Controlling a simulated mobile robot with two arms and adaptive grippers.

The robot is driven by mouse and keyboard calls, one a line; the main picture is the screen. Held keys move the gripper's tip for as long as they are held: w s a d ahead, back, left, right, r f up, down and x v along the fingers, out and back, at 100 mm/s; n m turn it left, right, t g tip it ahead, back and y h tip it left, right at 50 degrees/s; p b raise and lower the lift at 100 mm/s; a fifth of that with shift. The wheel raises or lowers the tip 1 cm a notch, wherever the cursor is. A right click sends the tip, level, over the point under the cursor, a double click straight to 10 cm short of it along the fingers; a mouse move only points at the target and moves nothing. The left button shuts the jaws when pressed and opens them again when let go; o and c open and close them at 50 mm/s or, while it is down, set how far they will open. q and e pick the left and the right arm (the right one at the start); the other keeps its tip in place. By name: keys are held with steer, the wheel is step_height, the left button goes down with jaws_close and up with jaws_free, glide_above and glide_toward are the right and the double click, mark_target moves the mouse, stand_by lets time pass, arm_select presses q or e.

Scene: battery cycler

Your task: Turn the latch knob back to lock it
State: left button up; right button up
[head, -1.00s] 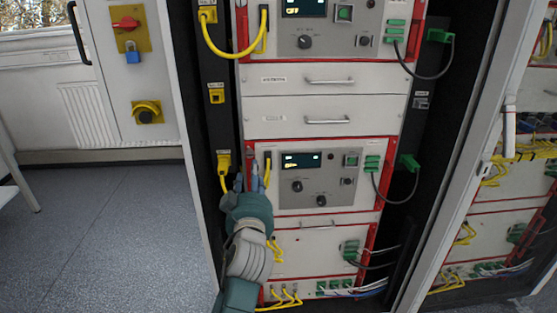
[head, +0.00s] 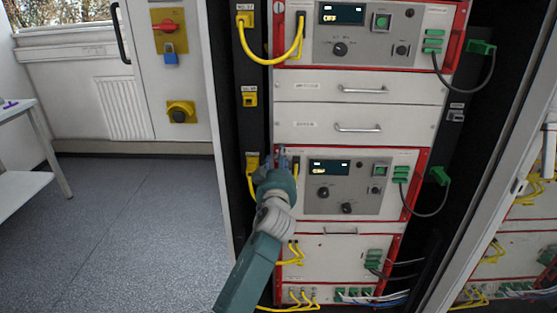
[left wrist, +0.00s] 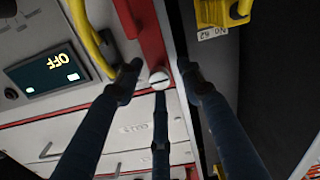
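The latch knob (left wrist: 158,79) is a small white round screw head with a dark slot, at the edge of the red-framed unit in the left wrist view. The slot runs roughly across the picture. My left gripper (left wrist: 160,72) is open, its dark fingers spread around the knob with visible gaps at the sides. In the head view my left gripper (head: 283,158) is at the upper left corner of the lower cycler unit (head: 372,203) and hides the knob. My right gripper is in neither view.
A yellow cable (left wrist: 88,38) and a yellow connector (left wrist: 222,12) lie close to the fingers. The unit's display (head: 336,168) is lit.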

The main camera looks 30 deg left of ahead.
arm_select(q)
jaws_close()
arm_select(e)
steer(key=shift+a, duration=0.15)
arm_select(q)
steer(key=shift+d+r+m+p, duration=0.1)
steer(key=shift+m+p, duration=1.25)
steer(key=shift+m, duration=3.15)
steer(key=shift+r+m+p, duration=0.1)
steer(key=shift+m+p, duration=1.2)
steer(key=shift+m, duration=3.2)
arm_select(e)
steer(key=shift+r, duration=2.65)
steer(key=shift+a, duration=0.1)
